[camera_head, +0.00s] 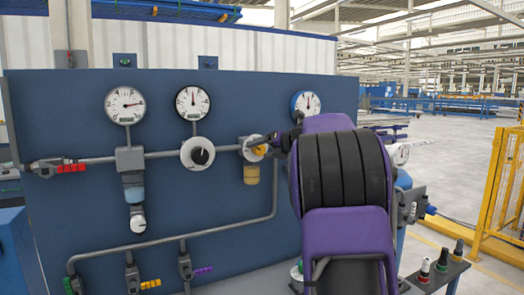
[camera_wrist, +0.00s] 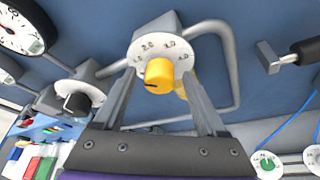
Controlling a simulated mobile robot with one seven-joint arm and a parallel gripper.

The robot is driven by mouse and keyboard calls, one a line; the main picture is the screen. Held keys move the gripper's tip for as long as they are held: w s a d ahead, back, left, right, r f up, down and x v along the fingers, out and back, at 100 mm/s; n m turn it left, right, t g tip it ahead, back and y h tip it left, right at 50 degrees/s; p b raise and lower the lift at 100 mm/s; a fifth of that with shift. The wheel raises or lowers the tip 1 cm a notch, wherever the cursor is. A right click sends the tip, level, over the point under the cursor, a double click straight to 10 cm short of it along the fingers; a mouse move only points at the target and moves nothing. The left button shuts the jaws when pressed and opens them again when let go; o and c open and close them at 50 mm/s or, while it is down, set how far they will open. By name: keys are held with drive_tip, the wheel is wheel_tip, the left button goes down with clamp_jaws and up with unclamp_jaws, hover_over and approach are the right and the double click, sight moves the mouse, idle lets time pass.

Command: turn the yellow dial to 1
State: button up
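The yellow dial (camera_wrist: 159,74) is a round knob on a white face plate (camera_wrist: 150,45) with small printed numbers. A dark mark shows at the knob's lower left edge in the wrist view. My gripper (camera_wrist: 160,78) is open, one finger to each side of the yellow knob, with small gaps visible. Whether the fingers reach around the knob in depth is hard to tell. In the head view the yellow dial (camera_head: 260,150) is small, and my gripper (camera_head: 271,143) partly covers it.
The blue panel (camera_head: 90,215) carries grey pipes, round gauges (camera_head: 193,103) and a black knob on a white plate (camera_head: 198,153). In the wrist view, a pipe bends around the dial's right side, and a black-handled lever (camera_wrist: 285,56) stands at right.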

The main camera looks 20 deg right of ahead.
drive_tip(key=v, duration=1.7)
drive_tip(key=shift+s+r, duration=0.2)
